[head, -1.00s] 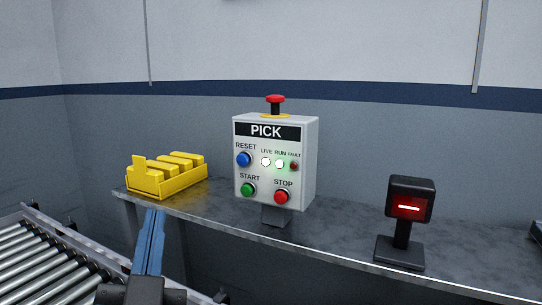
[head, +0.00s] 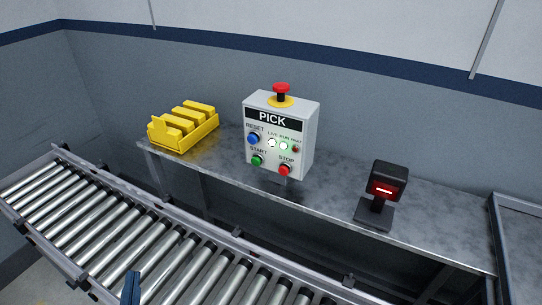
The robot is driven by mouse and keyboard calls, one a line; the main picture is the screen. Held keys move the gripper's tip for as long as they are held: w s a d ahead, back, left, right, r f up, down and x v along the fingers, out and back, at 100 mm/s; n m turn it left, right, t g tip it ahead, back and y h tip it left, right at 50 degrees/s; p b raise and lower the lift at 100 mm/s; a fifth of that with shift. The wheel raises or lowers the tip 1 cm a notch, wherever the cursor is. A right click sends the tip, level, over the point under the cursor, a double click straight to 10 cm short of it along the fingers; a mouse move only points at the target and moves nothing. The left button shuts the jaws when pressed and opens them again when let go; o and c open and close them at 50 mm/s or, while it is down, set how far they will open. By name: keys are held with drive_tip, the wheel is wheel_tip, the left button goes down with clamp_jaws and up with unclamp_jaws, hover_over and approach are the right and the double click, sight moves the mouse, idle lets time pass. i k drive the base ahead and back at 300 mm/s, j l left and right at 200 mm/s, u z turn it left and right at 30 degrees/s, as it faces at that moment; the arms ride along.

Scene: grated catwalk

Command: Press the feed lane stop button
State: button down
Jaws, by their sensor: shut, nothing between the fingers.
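A grey control box (head: 310,140) labelled PICK stands on a metal shelf. Its red STOP button (head: 285,170) is at the lower right of the front face. A green START button (head: 257,160) is to its left and a blue RESET button (head: 253,139) is above START. A red mushroom button (head: 281,87) on a yellow base tops the box. No label reading feed lane is visible. My gripper (head: 131,287) shows only its blue fingertips at the bottom edge, shut and empty. It appears over the rollers, left of and well apart from the box; the rest is out of frame.
A roller conveyor (head: 120,228) runs in front of the shelf (head: 340,190). A yellow bin (head: 184,127) with yellow pieces stands left of the box. A black scanner (head: 383,195) with a red light stands to the right. A grey wall is behind.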

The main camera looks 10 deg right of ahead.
sight(283, 171)
drive_tip(key=i+l, duration=0.1)
drive_tip(key=l, duration=0.2)
drive_tip(key=i+l, duration=0.15)
drive_tip(key=l, duration=0.2)
drive_tip(key=i+l, duration=0.1)
drive_tip(key=l, duration=0.2)
drive_tip(key=i+l, duration=0.15)
drive_tip(key=l, duration=0.2)
